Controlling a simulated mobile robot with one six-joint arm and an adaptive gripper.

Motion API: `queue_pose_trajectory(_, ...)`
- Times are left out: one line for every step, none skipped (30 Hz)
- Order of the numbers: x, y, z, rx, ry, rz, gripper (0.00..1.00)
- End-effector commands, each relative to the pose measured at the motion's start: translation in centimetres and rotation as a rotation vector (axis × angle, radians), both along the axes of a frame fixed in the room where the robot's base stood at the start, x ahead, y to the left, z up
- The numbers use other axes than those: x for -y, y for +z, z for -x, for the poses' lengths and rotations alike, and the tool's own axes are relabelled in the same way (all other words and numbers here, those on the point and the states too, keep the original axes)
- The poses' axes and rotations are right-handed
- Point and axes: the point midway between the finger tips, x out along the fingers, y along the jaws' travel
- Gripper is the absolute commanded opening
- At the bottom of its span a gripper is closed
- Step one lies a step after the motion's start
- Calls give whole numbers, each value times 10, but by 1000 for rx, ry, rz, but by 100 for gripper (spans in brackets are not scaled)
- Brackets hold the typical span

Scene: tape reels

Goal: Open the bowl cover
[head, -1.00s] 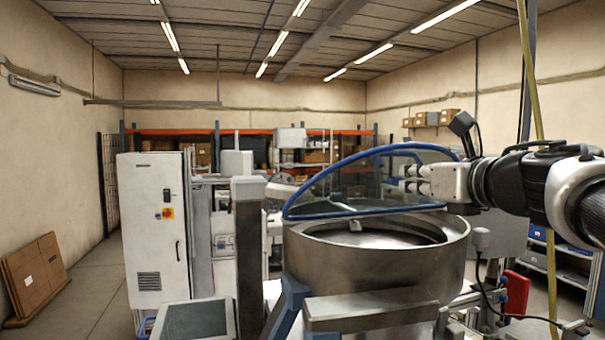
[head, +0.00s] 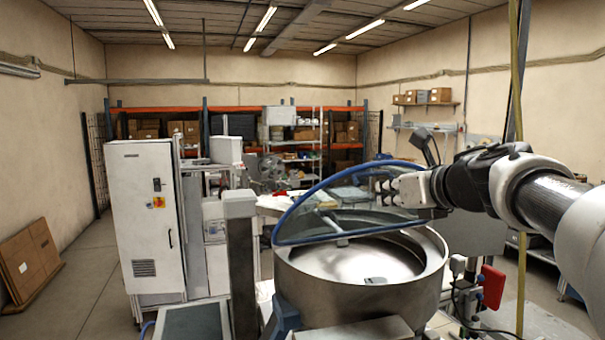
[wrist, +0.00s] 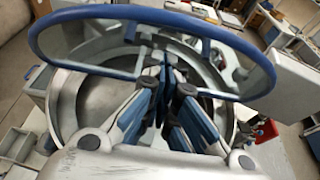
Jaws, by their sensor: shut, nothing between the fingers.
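The steel bowl (head: 355,292) stands in the lower middle of the head view, and its inside shows. Its clear cover with a blue rim (head: 335,183) stands tilted up over the far side of the bowl. The cover (wrist: 150,14) also crosses the top of the wrist view. My gripper (head: 388,192) is at the right part of the cover in the head view. In the wrist view, my gripper (wrist: 166,72) has its fingers together with nothing between them, close to the cover's lower edge. I cannot tell whether they touch the cover.
A white cabinet (head: 146,215) stands at the left. A grey post (head: 241,255) rises just left of the bowl. A red box (head: 493,286) is at the bowl's right. Orange shelving (head: 240,109) lines the back wall. Open floor shows at the left.

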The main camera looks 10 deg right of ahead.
Motion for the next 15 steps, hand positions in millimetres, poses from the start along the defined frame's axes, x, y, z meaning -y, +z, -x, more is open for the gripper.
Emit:
queue_pose_trajectory(-1, 8, -3, 0, 0, -2, 0)
queue_pose_trajectory(-2, 9, -5, 0, 1, -2, 0)
queue_pose_trajectory(-2, 10, -7, 0, 2, -2, 0)
queue_pose_trajectory(-2, 11, -9, 1, 2, -2, 0)
queue_pose_trajectory(-3, 13, -11, 1, 1, -1, 0)
queue_pose_trajectory(-3, 14, -13, 1, 0, -1, 0)
queue_pose_trajectory(-3, 15, -15, 1, 1, -1, 0)
queue_pose_trajectory(-4, 16, -17, 1, 1, -1, 0)
queue_pose_trajectory(-4, 18, -20, 1, 1, -1, 0)
queue_pose_trajectory(-5, 20, -22, 2, 1, -1, 0)
queue_pose_trajectory(-5, 21, -24, 2, 1, -1, 0)
queue_pose_trajectory(-6, 23, -27, 3, 1, -1, 0)
queue_pose_trajectory(-6, 24, -30, 3, 1, -1, 0)
queue_pose_trajectory(-7, 25, -32, 2, 1, -1, 0)
queue_pose_trajectory(-7, 27, -35, 2, 1, -2, 0)
